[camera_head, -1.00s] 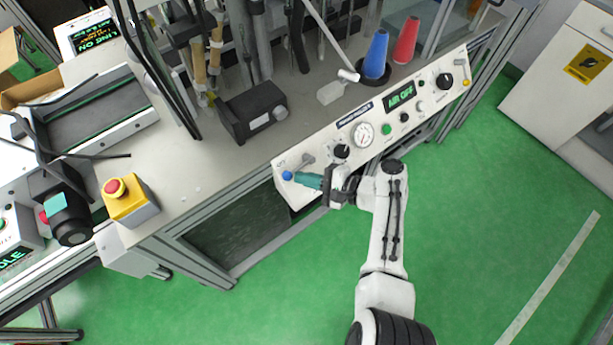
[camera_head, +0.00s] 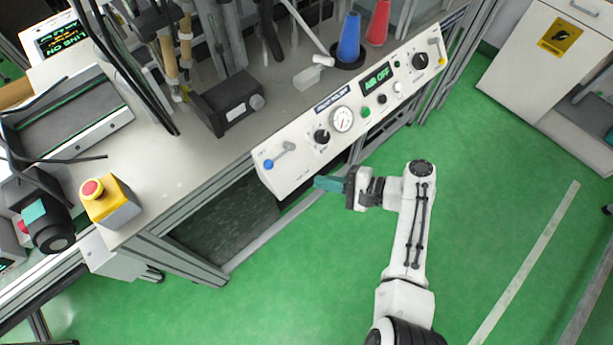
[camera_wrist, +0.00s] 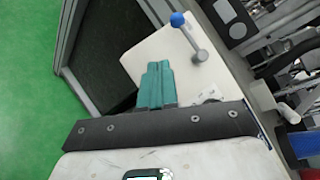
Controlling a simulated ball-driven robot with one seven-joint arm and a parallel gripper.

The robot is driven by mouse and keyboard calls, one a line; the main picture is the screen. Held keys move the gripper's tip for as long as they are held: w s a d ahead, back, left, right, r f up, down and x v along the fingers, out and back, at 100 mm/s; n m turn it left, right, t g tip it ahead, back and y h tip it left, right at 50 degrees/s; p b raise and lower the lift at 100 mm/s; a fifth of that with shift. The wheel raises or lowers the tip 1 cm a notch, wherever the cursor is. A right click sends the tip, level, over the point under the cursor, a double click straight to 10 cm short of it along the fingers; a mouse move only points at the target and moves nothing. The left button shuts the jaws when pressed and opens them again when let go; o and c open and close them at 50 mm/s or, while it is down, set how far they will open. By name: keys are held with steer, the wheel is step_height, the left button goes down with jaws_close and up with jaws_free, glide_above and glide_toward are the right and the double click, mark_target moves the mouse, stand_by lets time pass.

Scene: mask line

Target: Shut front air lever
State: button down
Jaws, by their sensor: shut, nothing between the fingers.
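The front air lever (camera_head: 279,155) is a short grey bar with a blue ball knob at the left end of the white control panel (camera_head: 299,172). The bar slants, with the blue knob at its lower left. The panel's display (camera_head: 378,77) reads AIR OFF. My gripper (camera_head: 319,183) has teal fingers, shut and empty. It is in front of the panel, to the lower right of the lever and apart from it. In the wrist view the teal fingertips (camera_wrist: 156,66) are together, and the lever (camera_wrist: 193,42) shows beyond them.
The panel also carries a gauge (camera_head: 342,119), a black knob (camera_head: 321,136) and a green button (camera_head: 365,112). A yellow box with a red emergency button (camera_head: 92,188) stands on the table at left. Green floor is clear around my arm.

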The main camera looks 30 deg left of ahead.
steer(key=shift+v, duration=1.1)
steer(key=s+d+f+n+t+h, duration=0.1)
steer(key=s+d+f+h, duration=0.2)
steer(key=d, duration=0.5)
steer(key=s+d+f+n+t+h, duration=0.1)
steer(key=s+d+f+h, duration=0.15)
steer(key=d, duration=0.65)
steer(key=s+d+f+t+h, duration=0.1)
steer(key=s+d+f+h, duration=0.15)
steer(key=d, duration=0.55)
steer(key=s+d+r+t+h, duration=0.1)
steer(key=s+d+r+h, duration=0.2)
steer(key=s+d, duration=0.5)
steer(key=s+d+r+n+t+h, duration=0.1)
steer(key=s+d+r+h, duration=0.2)
steer(key=s+d+r, duration=0.3)
steer(key=shift+s+d+n+h, duration=0.3)
steer(key=shift+s+d+h, duration=0.1)
steer(key=shift+s+d, duration=0.75)
steer(key=c, duration=1.8)
jaws_free()
steer(key=shift+w, duration=0.1)
